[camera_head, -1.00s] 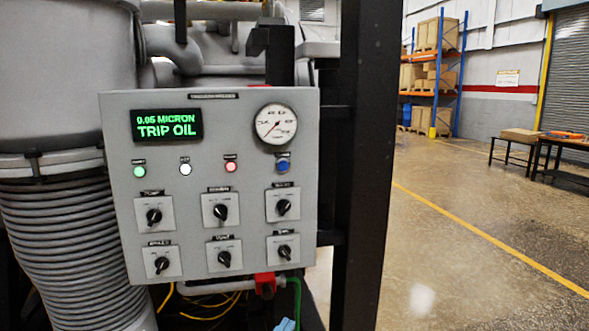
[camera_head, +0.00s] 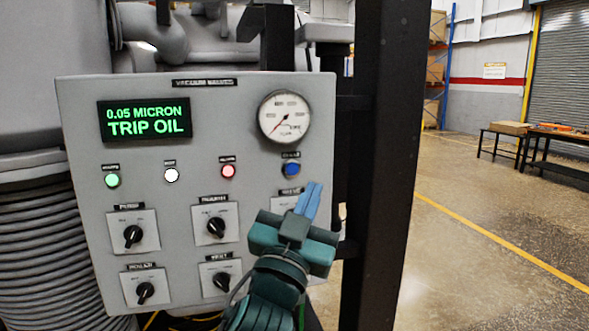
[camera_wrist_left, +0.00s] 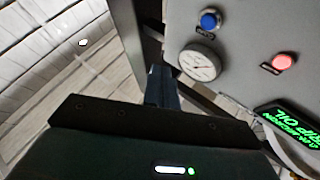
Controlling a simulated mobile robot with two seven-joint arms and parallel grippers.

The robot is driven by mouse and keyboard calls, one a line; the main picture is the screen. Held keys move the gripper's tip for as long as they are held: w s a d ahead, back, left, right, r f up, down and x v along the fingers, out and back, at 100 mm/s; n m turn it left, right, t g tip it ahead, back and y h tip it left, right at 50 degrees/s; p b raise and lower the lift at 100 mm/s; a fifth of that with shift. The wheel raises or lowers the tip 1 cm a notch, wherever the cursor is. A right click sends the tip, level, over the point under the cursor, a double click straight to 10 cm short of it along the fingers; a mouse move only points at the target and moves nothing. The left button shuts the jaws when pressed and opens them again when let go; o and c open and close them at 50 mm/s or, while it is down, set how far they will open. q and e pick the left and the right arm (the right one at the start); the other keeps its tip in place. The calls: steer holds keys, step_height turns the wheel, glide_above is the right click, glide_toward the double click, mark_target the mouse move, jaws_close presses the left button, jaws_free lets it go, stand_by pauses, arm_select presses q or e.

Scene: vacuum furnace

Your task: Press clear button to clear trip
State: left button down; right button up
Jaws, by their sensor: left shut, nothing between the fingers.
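The grey control panel (camera_head: 75,120) faces me. Its screen (camera_head: 145,119) reads "0.05 MICRON TRIP OIL" in green. The blue button (camera_head: 292,169) sits under the gauge at the panel's upper right; its small label is too blurred to read surely. The button also shows at the top of the left wrist view (camera_wrist_left: 209,20). My left gripper (camera_head: 310,200) is shut and empty, fingertips just below and right of the blue button, in front of the panel. Whether the tips touch the panel cannot be told. The gripper hides the lower right knobs. My right gripper is not in view.
A round gauge (camera_head: 284,117), a green lamp (camera_head: 112,180), a white lamp (camera_head: 171,175), a red lamp (camera_head: 228,171) and several black knobs are on the panel. A black post (camera_head: 375,170) stands close at the right. Open floor and a table (camera_head: 560,145) lie beyond.

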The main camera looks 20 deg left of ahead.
arm_select(q)
steer(key=shift+w+a, duration=0.8)
steer(key=shift+w, duration=0.4)
steer(key=shift+w+a, duration=0.85)
steer(key=shift+w, duration=0.35)
steer(key=shift+w+a, duration=0.8)
steer(key=shift+w, duration=0.4)
steer(key=shift+w+a, duration=0.1)
steer(key=shift+w+a, duration=0.15)
steer(key=shift+w, duration=0.15)
steer(key=shift+w+a, duration=0.2)
steer(key=shift+w, duration=0.05)
stand_by(0.6)
steer(key=shift+s+d, duration=0.45)
steer(key=shift+s, duration=0.2)
steer(key=shift+s+d+p, duration=0.15)
steer(key=shift+s+d, duration=0.55)
steer(key=shift+s, duration=0.35)
steer(key=shift+s+d+p, duration=0.15)
steer(key=shift+s+d, duration=0.55)
steer(key=shift+s, duration=0.3)
